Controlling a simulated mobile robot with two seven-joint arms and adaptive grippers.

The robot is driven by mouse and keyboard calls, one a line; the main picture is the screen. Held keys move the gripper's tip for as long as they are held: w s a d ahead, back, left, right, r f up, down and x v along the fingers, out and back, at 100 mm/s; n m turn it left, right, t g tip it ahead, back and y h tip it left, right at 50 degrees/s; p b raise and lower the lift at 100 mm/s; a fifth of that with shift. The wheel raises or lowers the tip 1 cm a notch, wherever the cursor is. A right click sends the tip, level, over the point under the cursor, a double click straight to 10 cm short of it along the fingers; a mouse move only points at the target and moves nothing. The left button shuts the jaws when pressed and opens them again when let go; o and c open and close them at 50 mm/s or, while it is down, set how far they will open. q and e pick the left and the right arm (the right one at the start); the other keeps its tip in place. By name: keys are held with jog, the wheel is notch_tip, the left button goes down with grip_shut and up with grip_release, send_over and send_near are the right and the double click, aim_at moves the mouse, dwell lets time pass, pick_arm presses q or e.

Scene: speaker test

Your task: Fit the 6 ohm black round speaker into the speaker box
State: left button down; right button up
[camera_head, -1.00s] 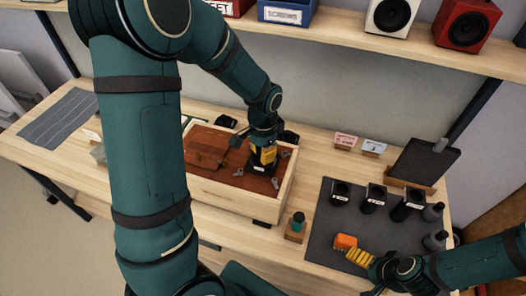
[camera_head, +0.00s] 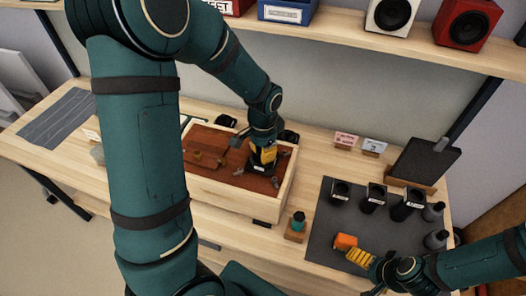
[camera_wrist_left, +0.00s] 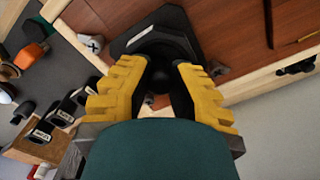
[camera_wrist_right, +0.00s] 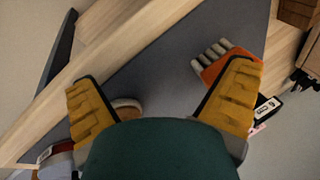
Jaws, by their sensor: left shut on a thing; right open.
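The speaker box (camera_head: 224,196) is a pale wooden box with a red-brown inner panel, at the table's middle. My left gripper (camera_head: 263,154) is over its right part, shut on a black speaker (camera_head: 261,166). In the left wrist view the yellow fingers (camera_wrist_left: 160,98) close around the narrow body of this speaker (camera_wrist_left: 152,42), whose wider black end lies against or just above the brown panel. I cannot tell whether it is seated. My right gripper (camera_head: 362,258) is open and empty over the dark mat; its fingers stand apart in the right wrist view (camera_wrist_right: 168,92).
Several black labelled cylinders (camera_head: 375,198) stand on the dark mat (camera_head: 322,235). An orange item (camera_head: 345,241) lies beside my right gripper. A small teal-topped item (camera_head: 298,219) stands right of the box. A shelf (camera_head: 345,38) with bins and speakers runs above.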

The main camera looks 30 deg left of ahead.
pick_arm(q)
jog(key=shift+f+b, duration=0.6)
jog(key=shift+f, duration=0.15)
pick_arm(e)
jog(key=shift+f, duration=0.55)
pick_arm(q)
jog(key=c, duration=0.9)
grip_release()
jog(key=shift+c, duration=0.2)
jog(key=shift+r, duration=0.1)
